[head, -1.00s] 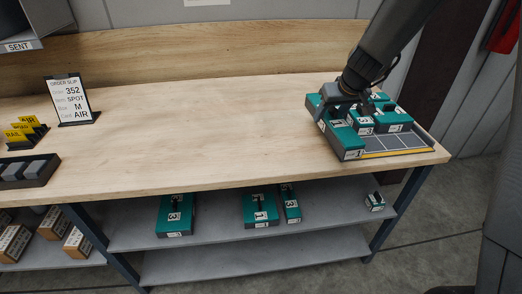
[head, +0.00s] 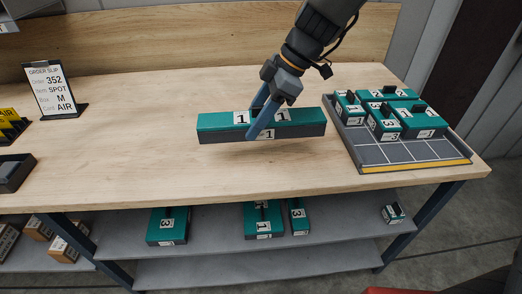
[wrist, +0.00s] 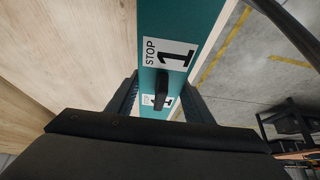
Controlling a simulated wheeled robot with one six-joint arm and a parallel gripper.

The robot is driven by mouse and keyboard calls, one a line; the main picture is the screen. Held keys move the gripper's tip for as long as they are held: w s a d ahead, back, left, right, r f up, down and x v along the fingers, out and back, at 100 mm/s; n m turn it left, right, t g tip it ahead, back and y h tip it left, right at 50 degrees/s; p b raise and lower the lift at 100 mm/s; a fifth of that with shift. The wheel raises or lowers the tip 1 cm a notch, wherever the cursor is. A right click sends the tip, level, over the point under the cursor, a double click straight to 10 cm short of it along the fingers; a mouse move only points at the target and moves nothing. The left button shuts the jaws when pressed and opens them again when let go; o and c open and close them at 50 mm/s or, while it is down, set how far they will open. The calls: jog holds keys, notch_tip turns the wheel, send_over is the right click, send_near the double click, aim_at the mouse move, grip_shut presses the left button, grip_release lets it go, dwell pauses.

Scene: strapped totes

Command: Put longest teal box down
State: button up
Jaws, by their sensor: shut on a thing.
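The longest teal box (head: 215,120) has a teal top, grey lower sides and white labels marked 1. My gripper (head: 258,128) is shut on it near its middle and holds it level, lengthwise across the head view. It appears to be a little above the wooden table, though the gap is hard to judge. In the wrist view the teal box (wrist: 180,20) runs between the two fingers (wrist: 160,95), with a "STOP 1" label and a black handle showing. The fingers hide part of its front side in the head view.
A grey tray (head: 400,152) with a yellow front edge holds several teal boxes at the right; its front cells are empty. An order slip stand (head: 53,92) is at the left. The table's middle (head: 150,150) is clear. More teal boxes (head: 166,226) lie on the shelf below.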

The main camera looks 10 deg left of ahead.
notch_tip(320, 180, down, 9)
jog(key=shift+d+p, duration=0.1)
jog(key=shift+p, duration=0.75)
jog(key=shift+w+f, duration=0.1)
jog(key=o, duration=1.5)
